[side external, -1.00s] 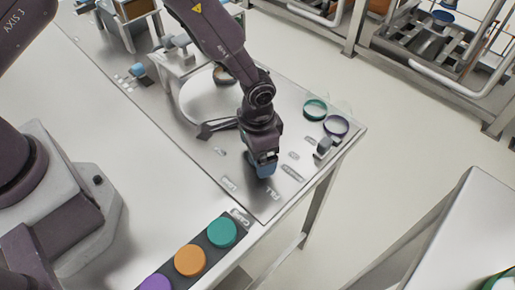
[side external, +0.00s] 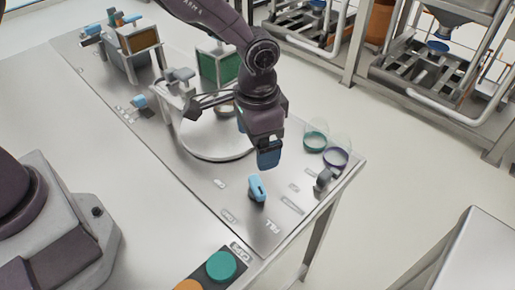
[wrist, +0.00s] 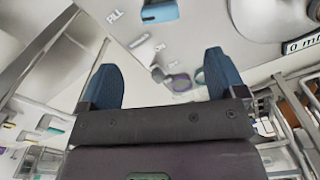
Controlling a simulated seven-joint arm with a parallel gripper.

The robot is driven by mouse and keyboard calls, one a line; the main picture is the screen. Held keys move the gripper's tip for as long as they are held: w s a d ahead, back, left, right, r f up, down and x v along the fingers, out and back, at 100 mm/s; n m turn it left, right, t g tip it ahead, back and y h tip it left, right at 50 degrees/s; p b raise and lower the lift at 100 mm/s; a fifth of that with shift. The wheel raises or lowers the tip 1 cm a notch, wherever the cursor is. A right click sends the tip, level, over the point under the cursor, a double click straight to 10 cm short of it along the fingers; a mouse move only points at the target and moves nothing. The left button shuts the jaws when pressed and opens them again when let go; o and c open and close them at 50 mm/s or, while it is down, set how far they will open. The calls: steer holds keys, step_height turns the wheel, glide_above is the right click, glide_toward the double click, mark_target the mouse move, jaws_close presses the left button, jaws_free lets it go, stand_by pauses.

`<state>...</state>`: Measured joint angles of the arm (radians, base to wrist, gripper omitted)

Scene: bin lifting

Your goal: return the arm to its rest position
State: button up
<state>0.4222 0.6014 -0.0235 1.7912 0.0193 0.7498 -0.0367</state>
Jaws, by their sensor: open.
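My gripper (side external: 268,156) hangs over the metal worktop, with blue fingers pointing down. In the wrist view its two fingers (wrist: 163,72) stand wide apart with nothing between them. A light blue handle (side external: 257,189) stands on the worktop just below and in front of my gripper, with a clear gap between them. The handle also shows in the wrist view (wrist: 160,11) at the top edge, beside a "FILL" label and outside the fingers.
A round white platform (side external: 215,147) lies behind my gripper. A teal button (side external: 221,266) is in front. Metal racks stand behind the table.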

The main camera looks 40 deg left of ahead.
steer(key=s+a+r+n+t, duration=0.4)
steer(key=s+a+r+t, duration=0.1)
steer(key=s+a+r, duration=1.2)
step_height(320, 180, up, 3)
steer(key=shift+s+a+r+n+t, duration=0.1)
steer(key=shift+s+a+n+t, duration=0.25)
steer(key=shift+s, duration=0.2)
